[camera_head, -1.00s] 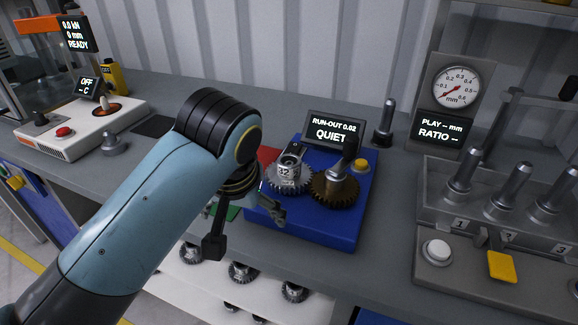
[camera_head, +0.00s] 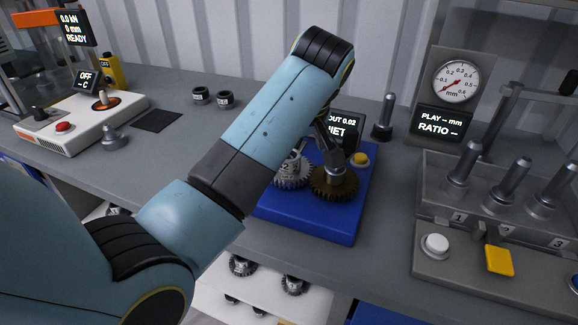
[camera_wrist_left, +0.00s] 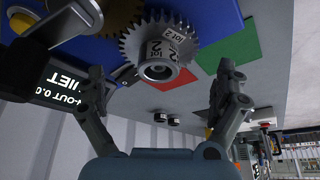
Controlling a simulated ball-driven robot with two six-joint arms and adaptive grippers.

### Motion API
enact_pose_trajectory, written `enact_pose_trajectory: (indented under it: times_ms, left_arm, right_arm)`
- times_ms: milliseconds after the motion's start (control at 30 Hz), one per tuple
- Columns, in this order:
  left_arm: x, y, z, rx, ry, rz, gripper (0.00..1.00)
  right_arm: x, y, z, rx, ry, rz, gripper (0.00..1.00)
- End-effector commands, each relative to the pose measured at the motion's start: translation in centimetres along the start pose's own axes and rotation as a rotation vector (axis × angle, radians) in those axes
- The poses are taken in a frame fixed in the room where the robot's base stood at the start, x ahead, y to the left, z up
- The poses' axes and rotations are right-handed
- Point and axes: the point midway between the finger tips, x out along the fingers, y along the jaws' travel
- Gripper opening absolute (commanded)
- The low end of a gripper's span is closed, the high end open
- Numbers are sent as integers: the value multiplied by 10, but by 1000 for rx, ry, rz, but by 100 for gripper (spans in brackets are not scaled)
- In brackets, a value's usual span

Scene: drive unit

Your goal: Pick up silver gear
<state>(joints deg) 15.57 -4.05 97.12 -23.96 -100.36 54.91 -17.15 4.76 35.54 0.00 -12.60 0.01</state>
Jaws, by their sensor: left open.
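The silver gear (camera_head: 290,172) sits on the blue drive unit (camera_head: 300,222), partly hidden behind my left arm in the head view. In the left wrist view the silver gear (camera_wrist_left: 135,45) shows its teeth, a raised hub and a white tag reading "lot 2". A bronze gear (camera_head: 335,186) sits right beside it on the unit. My left gripper (camera_wrist_left: 158,72) is open and empty, its fingers apart on either side of the silver gear's hub in the picture. I cannot tell how far it is from the gear. My right gripper is not in view.
The run-out display (camera_head: 346,127) and yellow button (camera_head: 360,159) are close to the gears. A grey post (camera_head: 385,117) stands behind. Two small dark rings (camera_head: 212,97) lie at the back. A fixture with several pegs (camera_head: 510,185) stands right.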

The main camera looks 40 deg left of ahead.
Motion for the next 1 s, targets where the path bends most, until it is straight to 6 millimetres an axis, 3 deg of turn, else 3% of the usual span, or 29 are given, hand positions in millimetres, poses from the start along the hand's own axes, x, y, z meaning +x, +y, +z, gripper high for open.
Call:
enact_pose_trajectory:
  times_ms: [233,533,867,1000]
  left_arm:
    - [37,1,-3,2,1,-3,100]
    - [42,2,-2,1,1,0,100]
    - [42,2,-2,1,1,0,57]
    - [42,2,-3,1,2,1,55]
  right_arm:
    - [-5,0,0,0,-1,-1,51]
    - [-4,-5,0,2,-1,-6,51]
    - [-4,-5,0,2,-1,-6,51]
    - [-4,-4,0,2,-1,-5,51]
